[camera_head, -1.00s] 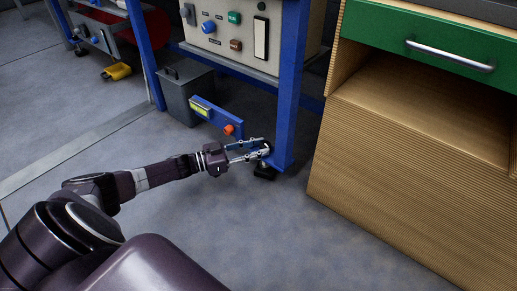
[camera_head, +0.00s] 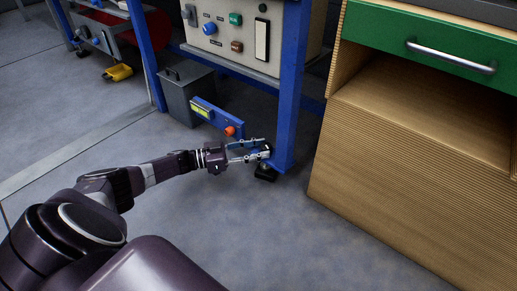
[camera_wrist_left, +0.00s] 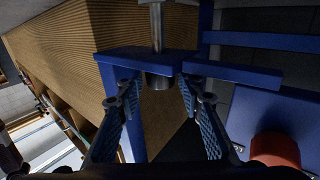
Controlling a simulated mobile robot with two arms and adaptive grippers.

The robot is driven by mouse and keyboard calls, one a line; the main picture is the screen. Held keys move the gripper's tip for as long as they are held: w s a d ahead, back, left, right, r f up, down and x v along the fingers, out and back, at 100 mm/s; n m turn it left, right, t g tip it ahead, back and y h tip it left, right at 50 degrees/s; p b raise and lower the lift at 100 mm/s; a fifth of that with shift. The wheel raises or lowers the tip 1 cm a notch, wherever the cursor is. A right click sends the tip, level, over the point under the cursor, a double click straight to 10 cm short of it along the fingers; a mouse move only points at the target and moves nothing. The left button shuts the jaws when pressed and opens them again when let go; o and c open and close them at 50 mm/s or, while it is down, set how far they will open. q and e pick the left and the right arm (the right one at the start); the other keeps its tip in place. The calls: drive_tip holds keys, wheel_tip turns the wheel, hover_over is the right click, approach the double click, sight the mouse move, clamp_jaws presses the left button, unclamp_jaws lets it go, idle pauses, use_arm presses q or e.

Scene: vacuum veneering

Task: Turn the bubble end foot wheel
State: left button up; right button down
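The foot wheel (camera_head: 267,149) is a small dark and metallic part low on the blue leg, above a black foot pad (camera_head: 265,173). My right gripper is out of view.
A blue level-like bar (camera_head: 212,116) with a yellow-green window and an orange knob (camera_head: 229,131) is close to the gripper. A grey bin (camera_head: 188,92) stands behind. The wooden cabinet (camera_head: 400,170) is to the right. The floor in front is clear.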

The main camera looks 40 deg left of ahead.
use_arm(q)
drive_tip(key=shift+o, duration=0.9)
drive_tip(key=v, duration=1.2)
